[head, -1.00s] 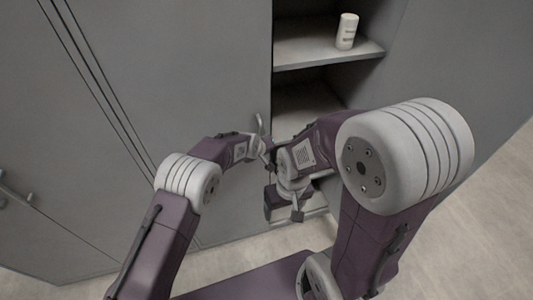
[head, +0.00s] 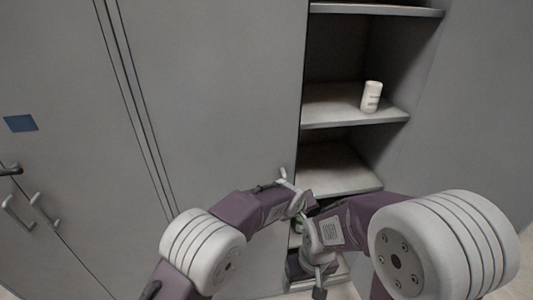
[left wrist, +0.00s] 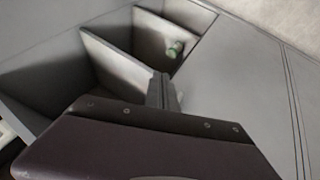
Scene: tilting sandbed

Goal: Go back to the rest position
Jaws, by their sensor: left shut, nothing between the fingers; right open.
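My left gripper (left wrist: 163,92) is shut and empty in the left wrist view, in front of the cabinet shelves. In the head view my left arm comes in from the lower left, and its hand ends by the shelf opening, partly hidden. My right gripper (head: 314,262) is open and empty in the head view, beside the left one and in front of the lowest shelves. The two hands overlap in the picture; I cannot tell whether they touch.
An open grey cabinet (head: 357,118) stands ahead, with a white cylinder (head: 371,96) on a shelf. A dark box (head: 293,265) sits low behind the right gripper. A green object (left wrist: 174,49) lies in a compartment. Closed doors (head: 215,90) with handles stand left.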

